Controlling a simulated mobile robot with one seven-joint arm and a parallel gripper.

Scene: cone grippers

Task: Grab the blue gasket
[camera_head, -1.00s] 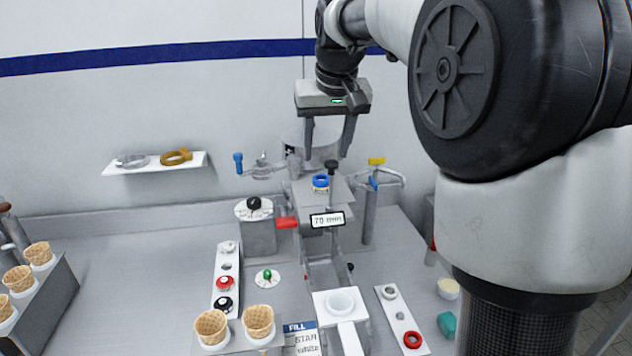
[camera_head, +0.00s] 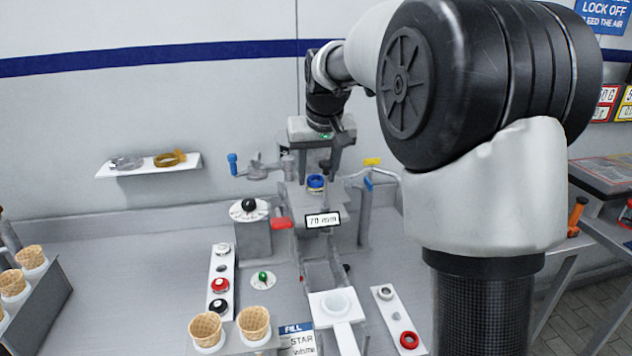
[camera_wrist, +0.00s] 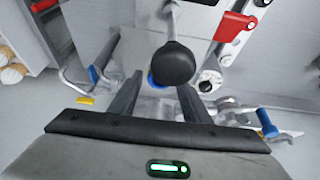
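The blue gasket (camera_head: 316,181) is a small ring on the grey machine at the middle of the counter, behind the "70 mm" display (camera_head: 322,220). In the wrist view only a blue edge of the gasket (camera_wrist: 153,80) shows beside a black knob that hides most of it. My gripper (camera_head: 314,166) is above the gasket in the head view, pointing down. In the wrist view my gripper (camera_wrist: 158,86) has its two fingers apart with nothing held between them. The gasket appears beyond the fingertips; the exact gap cannot be told.
The black knob (camera_wrist: 174,63) stands close to the fingers. A blue-handled lever (camera_head: 233,164) is left of the machine and a yellow-tagged part (camera_head: 372,161) right. A white strip holds a red ring (camera_head: 408,340). Cones (camera_head: 254,322) stand in front.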

